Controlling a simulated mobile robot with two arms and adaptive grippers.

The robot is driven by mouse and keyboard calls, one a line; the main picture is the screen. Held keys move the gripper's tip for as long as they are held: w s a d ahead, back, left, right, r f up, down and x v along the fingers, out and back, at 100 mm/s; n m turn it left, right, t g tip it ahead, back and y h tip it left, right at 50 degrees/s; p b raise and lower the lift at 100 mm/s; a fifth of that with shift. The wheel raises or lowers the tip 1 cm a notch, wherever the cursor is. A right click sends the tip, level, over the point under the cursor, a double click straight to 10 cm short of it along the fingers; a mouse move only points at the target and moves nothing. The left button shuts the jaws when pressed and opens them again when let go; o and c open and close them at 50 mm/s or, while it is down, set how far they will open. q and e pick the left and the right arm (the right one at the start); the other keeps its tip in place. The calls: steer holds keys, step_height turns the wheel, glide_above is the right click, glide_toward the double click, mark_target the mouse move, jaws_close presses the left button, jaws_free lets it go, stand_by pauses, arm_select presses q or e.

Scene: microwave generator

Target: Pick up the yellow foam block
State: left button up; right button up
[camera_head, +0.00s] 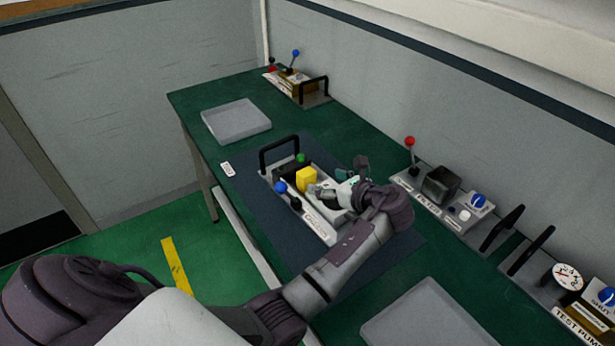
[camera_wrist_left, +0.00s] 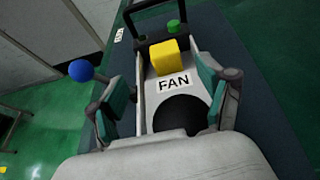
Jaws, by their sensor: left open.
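The yellow foam block (camera_head: 306,180) sits on the grey device on the dark mat in the head view. In the left wrist view the block (camera_wrist_left: 165,59) stands just beyond the FAN label, ahead of my gripper. My left gripper (camera_head: 328,186) is open beside the block on its right in the head view. Its two teal-padded fingers (camera_wrist_left: 163,98) are spread wide in the left wrist view, with nothing between the tips but the device's top further off. The grey device (camera_head: 318,226) has a black handle, a blue knob and a green knob. My right gripper is not seen.
A blue-knobbed lever (camera_head: 281,187) and a black handle (camera_head: 279,153) stand up from the device near the block. An empty grey tray (camera_head: 236,120) lies at the far left. A panel with a red-knobbed lever (camera_head: 410,142) stands along the wall. Another grey tray (camera_head: 428,318) lies in front.

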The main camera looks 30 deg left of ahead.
mark_target(307, 172)
arm_select(q)
steer(key=x, duration=0.2)
steer(key=shift+w+a, duration=0.1)
steer(key=shift+a, duration=0.25)
steer(key=shift+w+a+f, duration=0.2)
steer(key=shift+f, duration=0.05)
steer(key=shift+w+a+f+p, duration=0.15)
steer(key=shift+w+a+p, duration=0.15)
steer(key=shift+a+p, duration=0.25)
steer(key=x, duration=0.3)
steer(key=shift+w+a+f, duration=0.1)
steer(key=shift+a+f, duration=0.05)
steer(key=shift+a, duration=0.05)
steer(key=shift+a+f, duration=0.15)
steer(key=c, duration=0.8)
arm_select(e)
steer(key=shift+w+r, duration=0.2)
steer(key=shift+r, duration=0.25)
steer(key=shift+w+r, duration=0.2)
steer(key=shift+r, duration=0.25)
